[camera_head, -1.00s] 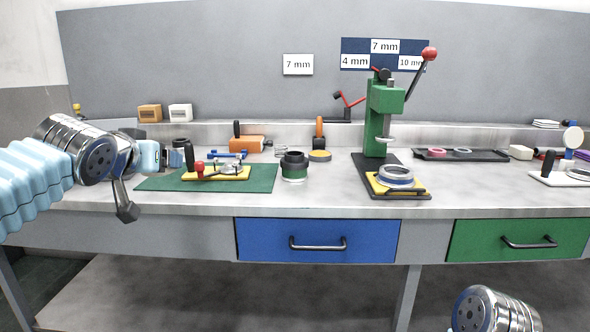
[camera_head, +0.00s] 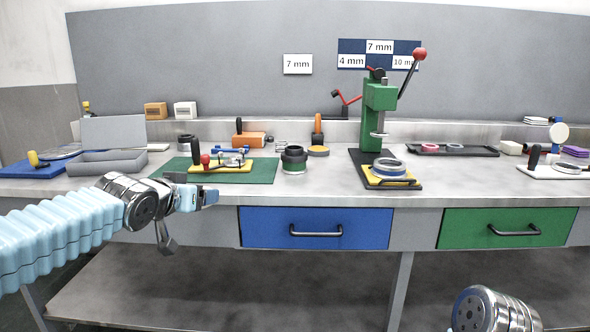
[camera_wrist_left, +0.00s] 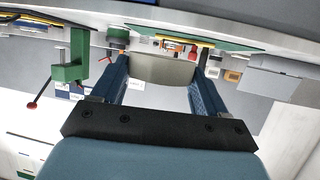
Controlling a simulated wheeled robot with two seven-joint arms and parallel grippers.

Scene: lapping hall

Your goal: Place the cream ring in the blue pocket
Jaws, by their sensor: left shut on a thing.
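My left gripper (camera_head: 207,197) is in front of the bench's front edge, below the green mat. In the left wrist view (camera_wrist_left: 162,72) its two blue fingers are shut on a pale beige-grey piece with a curved edge, which looks like the cream ring (camera_wrist_left: 165,70) seen from the side. In the head view the ring is mostly hidden by the gripper. A yellow plate at the press (camera_head: 375,182) carries a ring stack with a blue band (camera_head: 391,171). I cannot tell for certain which thing is the blue pocket. My right gripper is outside the frame.
A green mat (camera_head: 265,172) holds a yellow fixture (camera_head: 205,168) with a red knob. A green press (camera_head: 378,115), a dark cylinder (camera_head: 294,158), a black tray (camera_head: 470,151) and an open grey box (camera_head: 90,165) stand on the bench. Blue (camera_head: 270,228) and green (camera_head: 470,228) drawers are below.

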